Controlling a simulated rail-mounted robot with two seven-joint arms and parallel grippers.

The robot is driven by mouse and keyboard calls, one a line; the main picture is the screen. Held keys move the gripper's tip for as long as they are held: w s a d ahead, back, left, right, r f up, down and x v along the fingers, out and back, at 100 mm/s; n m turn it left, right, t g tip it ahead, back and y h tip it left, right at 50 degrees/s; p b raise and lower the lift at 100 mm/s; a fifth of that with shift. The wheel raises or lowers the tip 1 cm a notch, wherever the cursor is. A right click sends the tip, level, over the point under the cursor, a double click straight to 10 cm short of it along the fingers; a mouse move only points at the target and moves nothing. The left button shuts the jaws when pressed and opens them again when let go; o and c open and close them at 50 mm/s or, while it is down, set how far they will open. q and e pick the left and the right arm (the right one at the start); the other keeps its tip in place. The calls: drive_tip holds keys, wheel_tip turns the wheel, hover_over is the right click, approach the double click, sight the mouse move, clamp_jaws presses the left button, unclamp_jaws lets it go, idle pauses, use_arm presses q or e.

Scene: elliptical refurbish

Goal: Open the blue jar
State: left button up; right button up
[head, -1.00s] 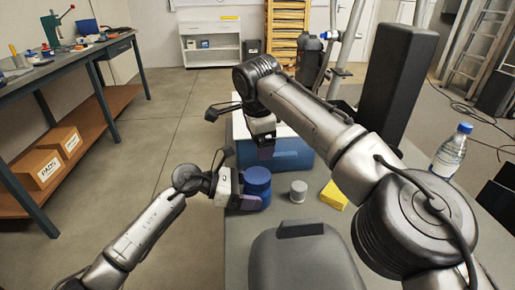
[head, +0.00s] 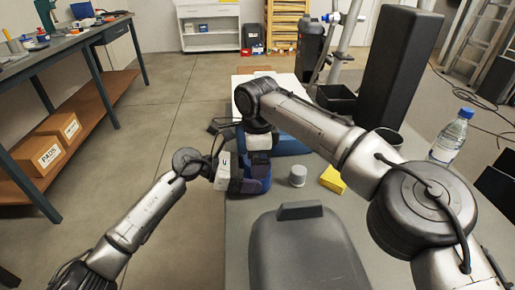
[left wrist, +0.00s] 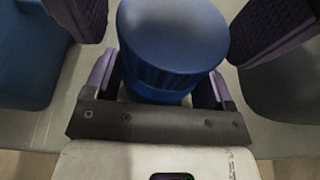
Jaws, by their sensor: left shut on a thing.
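The blue jar (head: 266,171) stands upright on the grey table, near its left edge. In the left wrist view its round blue lid (left wrist: 172,32) faces up, with the ribbed side below it in sight. My left gripper (head: 250,183) is shut on the jar from the left, its purple fingers on either side of the body. My right gripper (head: 258,155) is over the jar from above. In the left wrist view its two dark purple fingers stand wide apart on either side of the lid, with a gap to it. In the head view the right gripper and arm partly hide the jar.
A small grey cylinder (head: 297,175) and a yellow block (head: 332,179) stand right of the jar. A blue case (head: 291,146) lies close behind it. A water bottle (head: 450,137) stands at the table's right. A workbench (head: 70,45) is at the left.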

drive_tip(key=shift+f, duration=0.25)
drive_tip(key=c, duration=0.9)
drive_tip(key=n, duration=0.2)
drive_tip(key=shift+n, duration=0.4)
drive_tip(key=shift+c, duration=0.2)
drive_tip(key=n, duration=0.3)
drive_tip(key=shift+n, duration=0.4)
drive_tip(key=o, duration=1)
drive_tip(key=shift+r, duration=0.1)
